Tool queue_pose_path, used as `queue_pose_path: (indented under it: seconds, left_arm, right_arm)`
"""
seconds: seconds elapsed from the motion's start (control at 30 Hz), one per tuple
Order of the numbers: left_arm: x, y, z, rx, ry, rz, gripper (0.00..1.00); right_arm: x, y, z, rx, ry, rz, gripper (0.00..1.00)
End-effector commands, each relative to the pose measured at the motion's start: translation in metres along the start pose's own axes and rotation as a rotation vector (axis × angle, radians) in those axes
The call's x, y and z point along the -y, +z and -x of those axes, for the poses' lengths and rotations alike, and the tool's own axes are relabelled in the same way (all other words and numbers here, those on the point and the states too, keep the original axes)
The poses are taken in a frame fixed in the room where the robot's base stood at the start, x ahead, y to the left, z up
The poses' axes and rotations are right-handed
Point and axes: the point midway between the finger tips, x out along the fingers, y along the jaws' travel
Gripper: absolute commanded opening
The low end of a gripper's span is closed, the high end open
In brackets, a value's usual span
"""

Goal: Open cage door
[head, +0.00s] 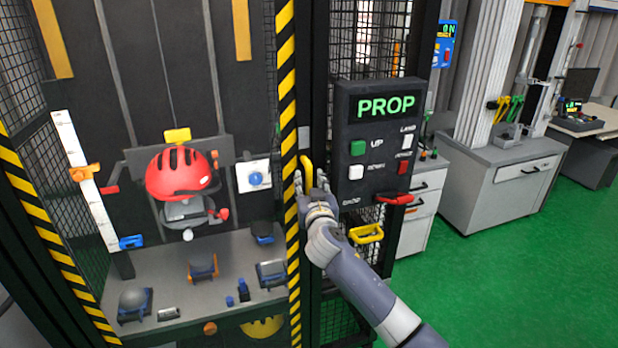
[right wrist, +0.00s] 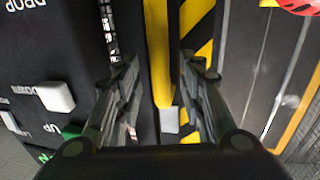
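The cage door (head: 289,120) has a frame with yellow and black stripes and looks closed. Its yellow handle (head: 307,170) stands upright on the frame's right side, and shows in the middle of the right wrist view (right wrist: 158,50). My right gripper (head: 311,184) is at the handle, partly covering its lower end. In the right wrist view its two fingers (right wrist: 158,72) stand apart, one on each side of the handle, with gaps visible between. It is open and not closed on the handle. My left gripper is not in view.
A black control box (head: 378,150) reading "PROP" is just right of the handle. A red lever (head: 395,199) and a yellow handle (head: 366,234) sit below. Inside the cage hangs a red helmet (head: 183,173). Green floor (head: 510,270) is clear at right.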

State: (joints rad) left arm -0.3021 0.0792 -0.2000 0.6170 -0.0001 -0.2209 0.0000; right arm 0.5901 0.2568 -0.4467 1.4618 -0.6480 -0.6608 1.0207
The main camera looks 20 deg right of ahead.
Motion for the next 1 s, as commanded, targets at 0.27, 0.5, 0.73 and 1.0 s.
queue_pose_path:
  seconds: [0.27, 0.5, 0.73, 1.0]
  left_arm:
    - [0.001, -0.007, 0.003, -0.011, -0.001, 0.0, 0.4]
    - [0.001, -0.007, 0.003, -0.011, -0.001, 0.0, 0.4]
    - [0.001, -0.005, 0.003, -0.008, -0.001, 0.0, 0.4]
    - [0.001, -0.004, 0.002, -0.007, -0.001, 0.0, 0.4]
  right_arm:
    - [0.001, 0.0, -0.017, 0.0, -0.001, 0.002, 0.36]
    - [0.001, 0.0, -0.018, 0.0, -0.002, 0.001, 0.36]
    - [0.001, 0.001, -0.017, 0.0, -0.001, 0.001, 0.0]
    - [0.001, 0.001, -0.015, 0.001, 0.003, 0.0, 0.0]
